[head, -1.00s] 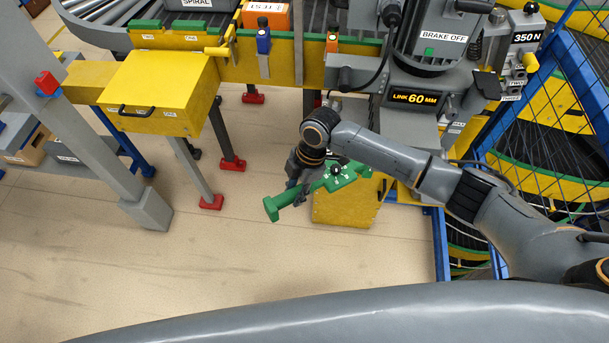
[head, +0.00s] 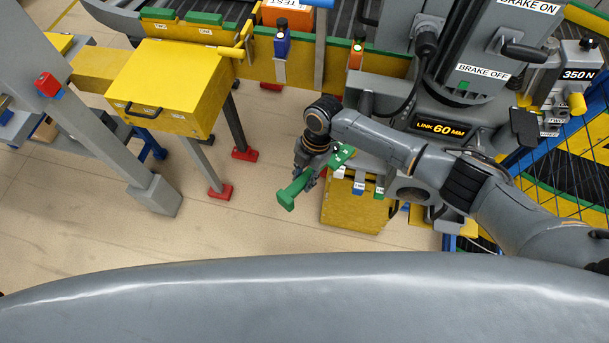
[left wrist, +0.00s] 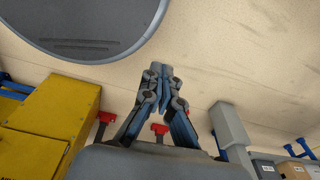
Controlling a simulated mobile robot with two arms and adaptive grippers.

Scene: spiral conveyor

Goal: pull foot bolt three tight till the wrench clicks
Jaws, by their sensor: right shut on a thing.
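A green wrench-like tool (head: 292,192) is in my right gripper (head: 311,178) in the head view, its thick end pointing down and left. The gripper is shut on it, and my wrist hides part of the tool. It is held over or in front of a yellow box (head: 352,212); I cannot tell whether it touches anything. Red feet (head: 221,191) and (head: 245,154) stand under the conveyor legs; no bolt numbers can be read. My left gripper (left wrist: 161,72) shows in the left wrist view with its fingers together and nothing between them.
A yellow cabinet (head: 165,90) with a black handle hangs left of the tool. The grey machine (head: 440,75) with the "LINK 60 MM" display (head: 441,129) stands behind my right arm. Open floor (head: 90,235) lies at the left front.

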